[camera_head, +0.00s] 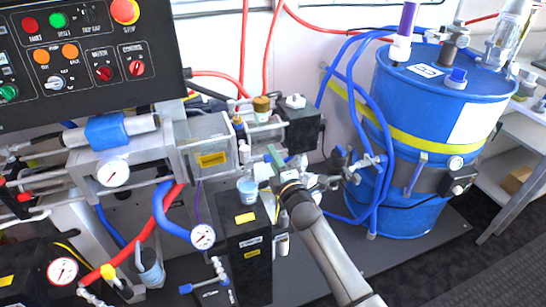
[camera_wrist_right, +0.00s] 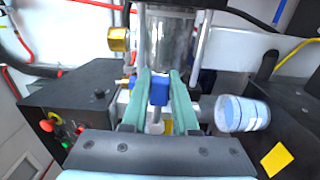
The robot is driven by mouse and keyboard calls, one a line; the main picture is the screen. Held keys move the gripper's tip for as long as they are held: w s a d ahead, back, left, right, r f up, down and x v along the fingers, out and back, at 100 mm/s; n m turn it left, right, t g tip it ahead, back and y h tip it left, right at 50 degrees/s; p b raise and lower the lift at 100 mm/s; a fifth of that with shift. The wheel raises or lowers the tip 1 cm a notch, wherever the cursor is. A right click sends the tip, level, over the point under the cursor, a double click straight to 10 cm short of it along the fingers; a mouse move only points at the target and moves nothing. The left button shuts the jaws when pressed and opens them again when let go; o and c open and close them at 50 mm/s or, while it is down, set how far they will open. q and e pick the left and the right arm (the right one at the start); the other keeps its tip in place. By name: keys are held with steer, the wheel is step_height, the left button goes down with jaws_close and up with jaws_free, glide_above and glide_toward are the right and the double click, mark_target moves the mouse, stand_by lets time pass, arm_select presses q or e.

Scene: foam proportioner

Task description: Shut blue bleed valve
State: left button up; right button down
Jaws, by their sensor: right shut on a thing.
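In the right wrist view the blue bleed valve handle (camera_wrist_right: 159,88) sits between the two teal fingers of my right gripper (camera_wrist_right: 163,84), near their tips. The gripper is shut on it. A metal stem shows below the handle. In the head view my right gripper (camera_head: 274,158) reaches in from the lower right to the fittings in front of the clear-walled box. The handle cannot be made out there, as the fingers and fittings hide it. My left gripper is not in view.
A white-and-blue cup (camera_head: 247,188) stands close to the gripper on a black box (camera_head: 246,245); it also shows in the wrist view (camera_wrist_right: 242,114). A blue drum (camera_head: 432,105) with hoses stands at right. A control panel (camera_head: 85,70) overhangs the left.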

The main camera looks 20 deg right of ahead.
steer(key=c, duration=0.7)
jaws_free()
steer(key=shift+s, duration=0.1)
arm_select(q)
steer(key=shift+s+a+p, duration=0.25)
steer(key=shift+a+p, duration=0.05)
steer(key=shift+p, duration=0.05)
arm_select(e)
steer(key=s, duration=1.2)
steer(key=shift+s+d, duration=0.15)
steer(key=shift+d, duration=0.05)
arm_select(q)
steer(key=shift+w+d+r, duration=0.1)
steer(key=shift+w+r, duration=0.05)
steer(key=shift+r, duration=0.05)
